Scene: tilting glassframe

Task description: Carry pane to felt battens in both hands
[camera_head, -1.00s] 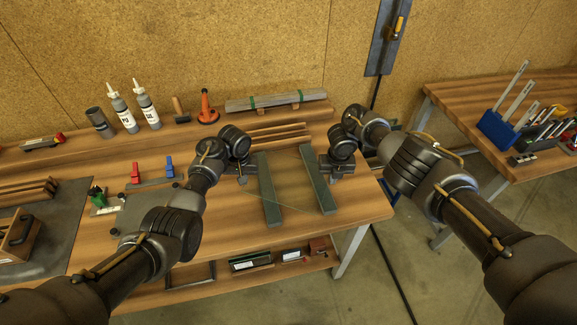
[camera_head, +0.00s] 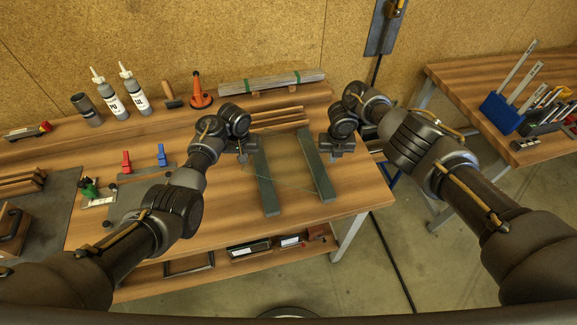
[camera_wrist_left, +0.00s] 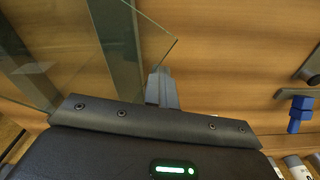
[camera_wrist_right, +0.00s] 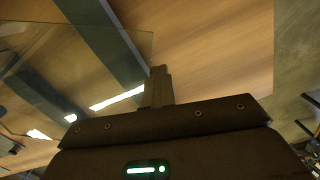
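The clear glass pane (camera_head: 291,168) is faint in the head view, level over two dark grey-green felt battens, the left batten (camera_head: 265,182) and the right batten (camera_head: 319,172). I cannot tell if it touches them. My left gripper (camera_head: 243,157) is at the pane's left edge, and its finger (camera_wrist_left: 162,88) overlaps a pane edge near a corner in the left wrist view. My right gripper (camera_head: 334,155) is at the right edge, with its finger (camera_wrist_right: 158,86) at the pane edge in the right wrist view. Both appear shut on the pane; their far fingers are hidden.
The wooden bench (camera_head: 220,220) holds bottles (camera_head: 113,97), an orange cone (camera_head: 200,92) and a bundle of strips (camera_head: 270,83) at the back. Red and blue clamps (camera_head: 162,157) stand to the left. A second bench with a blue tool rack (camera_head: 502,113) is at right.

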